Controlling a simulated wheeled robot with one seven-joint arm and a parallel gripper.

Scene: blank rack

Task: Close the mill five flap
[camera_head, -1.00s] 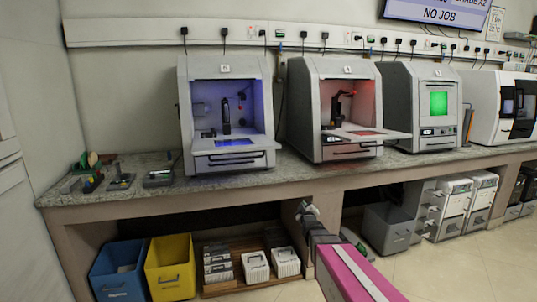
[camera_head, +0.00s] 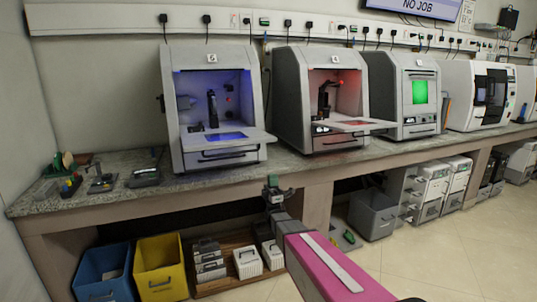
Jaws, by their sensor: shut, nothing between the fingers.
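Mill five (camera_head: 172,110) is the grey box at the left of the bench, lit blue inside, with a numbered label on top that is hard to read now. Its flap (camera_head: 250,139) hangs open, folded down and sticking out forward above the front drawer. My gripper (camera_head: 273,183) is shut and empty. In the picture it is below and right of the flap, at the bench's front edge, and apart from the flap. My pink arm link (camera_head: 325,265) reaches up from the bottom.
A second mill (camera_head: 290,110), lit red, stands to the right with its flap (camera_head: 355,126) also open. A third mill (camera_head: 390,95) shows a green window. Small tools (camera_head: 102,183) lie on the bench (camera_head: 55,205) at left. Blue (camera_head: 88,265) and yellow (camera_head: 160,262) bins stand below.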

